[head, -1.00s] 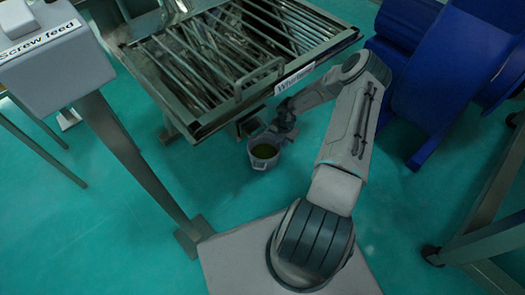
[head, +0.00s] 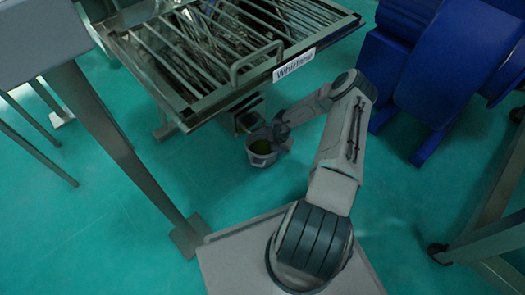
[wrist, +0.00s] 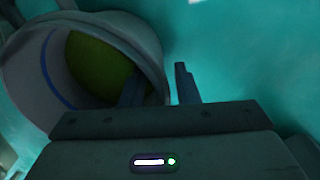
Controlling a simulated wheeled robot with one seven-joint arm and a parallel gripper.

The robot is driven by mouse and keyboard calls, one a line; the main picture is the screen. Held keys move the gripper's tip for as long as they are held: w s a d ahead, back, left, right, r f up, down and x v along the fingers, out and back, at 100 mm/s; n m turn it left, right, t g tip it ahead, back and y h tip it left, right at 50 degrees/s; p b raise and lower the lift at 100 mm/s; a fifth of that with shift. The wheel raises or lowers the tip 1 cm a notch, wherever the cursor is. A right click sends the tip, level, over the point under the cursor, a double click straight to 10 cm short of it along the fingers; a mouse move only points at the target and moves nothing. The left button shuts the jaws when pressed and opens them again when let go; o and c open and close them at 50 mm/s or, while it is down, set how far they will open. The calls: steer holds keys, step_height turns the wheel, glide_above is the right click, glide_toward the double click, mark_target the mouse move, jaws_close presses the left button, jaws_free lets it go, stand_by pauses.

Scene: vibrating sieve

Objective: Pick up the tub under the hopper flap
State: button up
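The tub (head: 262,160) is a grey, round, open vessel with green material inside, below the small dark hopper flap (head: 249,121) at the sieve's front edge. My gripper (head: 276,137) is at the tub's right rim. In the wrist view the tub (wrist: 150,40) fills the upper left, with a blue line around its inner wall. The fingers of my gripper (wrist: 160,88) straddle the tub wall, one inside and one outside. Floor shows between the outer finger and the wall, so the gripper looks open. The tub's underside is hidden.
The sieve (head: 190,113), with a barred top and a white label (head: 294,64), stands above the tub. A grey post (head: 125,150) stands at left. A blue machine (head: 400,85) stands at right. Green floor (head: 200,180) is clear around the tub.

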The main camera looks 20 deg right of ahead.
jaws_close()
steer(key=shift+r, duration=0.1)
